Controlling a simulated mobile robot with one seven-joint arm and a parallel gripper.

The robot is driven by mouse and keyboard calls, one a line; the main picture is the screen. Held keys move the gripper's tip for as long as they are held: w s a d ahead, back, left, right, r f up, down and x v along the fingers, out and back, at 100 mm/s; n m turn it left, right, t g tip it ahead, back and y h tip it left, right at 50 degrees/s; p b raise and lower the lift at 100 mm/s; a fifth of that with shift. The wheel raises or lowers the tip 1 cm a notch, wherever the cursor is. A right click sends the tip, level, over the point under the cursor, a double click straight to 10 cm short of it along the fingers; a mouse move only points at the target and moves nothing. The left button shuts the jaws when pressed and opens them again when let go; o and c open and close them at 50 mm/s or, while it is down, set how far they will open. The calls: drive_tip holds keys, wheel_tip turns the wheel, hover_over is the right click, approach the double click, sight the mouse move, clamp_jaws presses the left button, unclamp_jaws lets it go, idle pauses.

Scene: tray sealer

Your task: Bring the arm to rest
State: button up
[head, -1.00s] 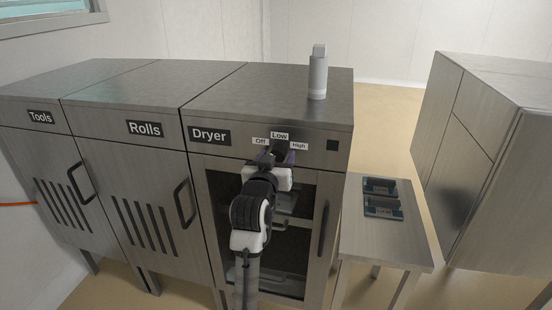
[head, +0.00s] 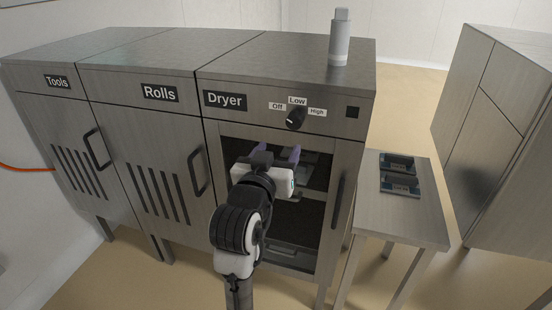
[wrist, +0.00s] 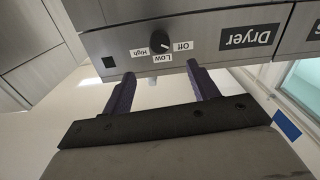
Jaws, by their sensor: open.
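My gripper (head: 272,156) is open and empty, in front of the dryer door and below the control panel. Its two purple fingers also show in the wrist view (wrist: 160,76), apart, with nothing between them. The dryer's black knob (head: 296,118) sits below the Low label, between Off and High. It also shows in the wrist view (wrist: 159,40), upside down, clear of the fingers. I cannot tell its exact setting. The dryer (head: 225,123) has a shut door with a dark window, partly hidden by my arm.
A grey-white bottle-like object (head: 340,40) stands on the dryer top. A small table (head: 405,220) to the right holds two dark trays (head: 398,173). The Rolls cabinet (head: 140,130) and Tools cabinet (head: 60,120) stand left. A steel cabinet (head: 500,120) stands far right.

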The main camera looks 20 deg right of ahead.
drive_tip(key=shift+s+a, duration=0.2)
drive_tip(key=shift+s, duration=0.1)
